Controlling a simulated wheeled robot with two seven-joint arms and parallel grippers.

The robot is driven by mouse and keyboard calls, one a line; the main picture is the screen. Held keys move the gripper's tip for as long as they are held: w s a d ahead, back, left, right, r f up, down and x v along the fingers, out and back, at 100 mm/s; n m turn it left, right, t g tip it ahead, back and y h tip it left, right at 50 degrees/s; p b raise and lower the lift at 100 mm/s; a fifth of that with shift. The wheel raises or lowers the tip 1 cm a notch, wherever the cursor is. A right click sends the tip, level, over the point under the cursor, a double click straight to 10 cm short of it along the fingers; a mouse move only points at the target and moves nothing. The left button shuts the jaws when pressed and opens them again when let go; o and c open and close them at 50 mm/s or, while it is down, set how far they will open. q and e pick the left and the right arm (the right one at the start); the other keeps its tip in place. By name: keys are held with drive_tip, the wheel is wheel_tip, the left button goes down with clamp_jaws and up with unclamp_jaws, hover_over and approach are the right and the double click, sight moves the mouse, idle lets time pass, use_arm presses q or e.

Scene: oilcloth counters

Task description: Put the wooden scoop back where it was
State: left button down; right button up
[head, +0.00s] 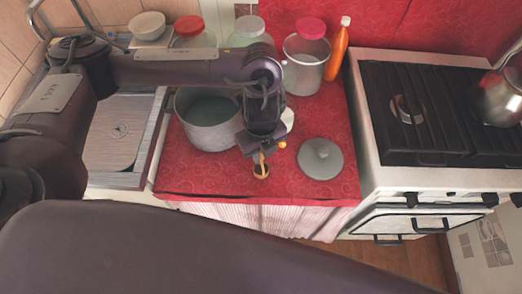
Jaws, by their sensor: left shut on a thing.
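The wooden scoop (261,171) shows as a small orange-brown piece below my left gripper (261,152), near the front edge of the red counter. My left gripper points down and is shut on the scoop. The gripper and wrist hide part of it. I cannot tell whether the scoop touches the cloth. A large grey pot (207,136), open at the top, stands just left of the gripper. A grey round lid (320,158) lies flat on the cloth to the right. My right gripper is not in view.
Behind stand a clear red-lidded container (305,77), an orange bottle (338,48), more lidded jars and a white bowl (147,26). A stove (425,115) with a kettle (497,98) is at right. A white item (288,119) is partly hidden behind my wrist. Red cloth is bare around the lid.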

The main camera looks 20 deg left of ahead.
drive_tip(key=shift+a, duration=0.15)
use_arm(q)
drive_tip(key=shift+f, duration=0.1)
drive_tip(key=c, duration=1.3)
unclamp_jaws()
drive_tip(key=shift+c, duration=0.2)
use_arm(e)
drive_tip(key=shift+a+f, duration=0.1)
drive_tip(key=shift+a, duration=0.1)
use_arm(q)
drive_tip(key=shift+r, duration=0.65)
wheel_tip(320, 180, up, 11)
drive_tip(key=shift+p, duration=0.45)
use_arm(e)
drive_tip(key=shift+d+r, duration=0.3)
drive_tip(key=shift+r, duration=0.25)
use_arm(q)
drive_tip(key=shift+s, duration=0.1)
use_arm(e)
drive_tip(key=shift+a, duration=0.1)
